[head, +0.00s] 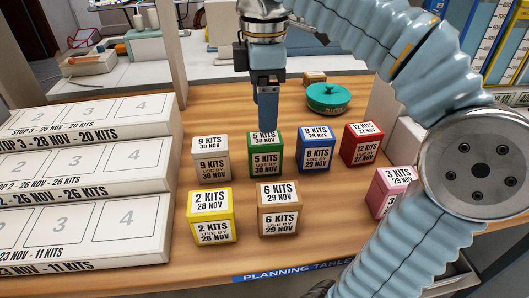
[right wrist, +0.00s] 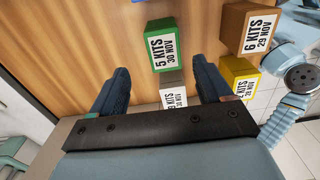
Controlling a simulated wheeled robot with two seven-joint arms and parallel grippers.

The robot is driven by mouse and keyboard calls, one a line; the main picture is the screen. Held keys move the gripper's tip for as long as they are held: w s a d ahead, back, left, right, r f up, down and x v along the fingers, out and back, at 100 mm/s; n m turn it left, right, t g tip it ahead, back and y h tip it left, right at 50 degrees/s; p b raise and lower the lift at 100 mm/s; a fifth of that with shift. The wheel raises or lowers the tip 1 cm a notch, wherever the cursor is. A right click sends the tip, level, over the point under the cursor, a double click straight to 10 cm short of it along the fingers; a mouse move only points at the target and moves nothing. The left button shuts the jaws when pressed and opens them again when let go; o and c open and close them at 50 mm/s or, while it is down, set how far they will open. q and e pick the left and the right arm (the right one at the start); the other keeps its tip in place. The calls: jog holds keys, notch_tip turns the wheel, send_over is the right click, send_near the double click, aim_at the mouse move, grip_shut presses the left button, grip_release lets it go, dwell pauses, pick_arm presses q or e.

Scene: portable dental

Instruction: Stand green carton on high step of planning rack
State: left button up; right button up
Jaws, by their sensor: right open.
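The green carton (head: 265,157), labelled 5 KITS 30 NOV, stands upright on the wooden table among other cartons. It also shows beyond my fingertips in the right wrist view (right wrist: 160,45). My right gripper (head: 266,125) points down just behind and above the green carton in the head view. In the right wrist view its two fingers (right wrist: 160,68) are spread apart with nothing between them. The white planning rack (head: 85,190) rises in three steps at the left; its high step (head: 100,113) is the rear one, marked STOP 3, with empty numbered spaces. My left gripper is not in view.
White (head: 211,166), blue (head: 316,155) and red (head: 362,150) cartons share the green one's row. Yellow (head: 212,225), brown (head: 279,218) and pink (head: 390,190) cartons stand nearer. A green round-lidded item (head: 328,98) sits behind. A small wooden block (head: 314,78) lies farther back.

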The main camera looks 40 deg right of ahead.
aim_at(264, 137)
notch_tip(264, 137, down, 4)
jog(key=shift+s+f+b, duration=0.1)
jog(key=shift+f+b, duration=0.15)
jog(key=shift+b, duration=0.05)
notch_tip(264, 137, down, 5)
jog(key=shift+s+a+f+b, duration=0.15)
jog(key=shift+f+b, duration=0.05)
jog(key=shift+b, duration=0.15)
jog(key=c, duration=1.2)
jog(key=shift+o, duration=0.2)
jog(key=shift+r, duration=1.5)
jog(key=s+a+r, duration=0.4)
jog(key=s+a+r+p, duration=0.1)
jog(key=s+a+r, duration=0.3)
jog(key=s+r, duration=0.1)
jog(key=shift+r, duration=0.15)
jog(key=shift+s+a+r, duration=0.1)
jog(key=shift+s, duration=0.05)
jog(key=shift+s+a+r, duration=0.25)
jog(key=shift+s+a, duration=0.15)
jog(key=shift+a, duration=0.3)
